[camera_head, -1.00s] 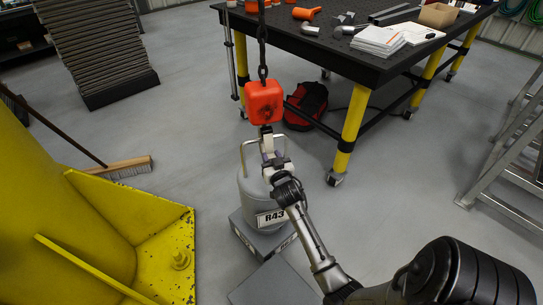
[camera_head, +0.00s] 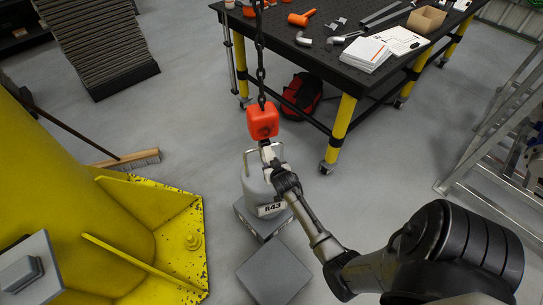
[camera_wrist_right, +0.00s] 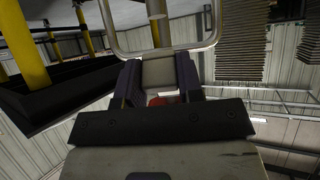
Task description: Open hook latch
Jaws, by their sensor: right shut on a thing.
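An orange hook block (camera_head: 263,121) hangs on a dark chain (camera_head: 261,72) above a grey cylinder (camera_head: 258,190) marked R43, which has a pale loop handle. My right gripper (camera_head: 269,155) is just below the block, beside the cylinder's handle. In the right wrist view its two dark fingers (camera_wrist_right: 159,80) are closed on a pale grey piece (camera_wrist_right: 160,72), apparently part of the hook or its latch. The handle (camera_wrist_right: 112,25) loops around beyond the fingers, and a bit of red shows behind. The hook's tip and latch are mostly hidden by my gripper. My left gripper is out of view.
The cylinder stands on a grey block (camera_head: 243,220), with another grey block (camera_head: 274,272) in front. A yellow column base (camera_head: 150,225) is at left, with a broom (camera_head: 125,160) behind it. A black worktable (camera_head: 350,70) stands behind; a metal ladder (camera_head: 490,150) is at right.

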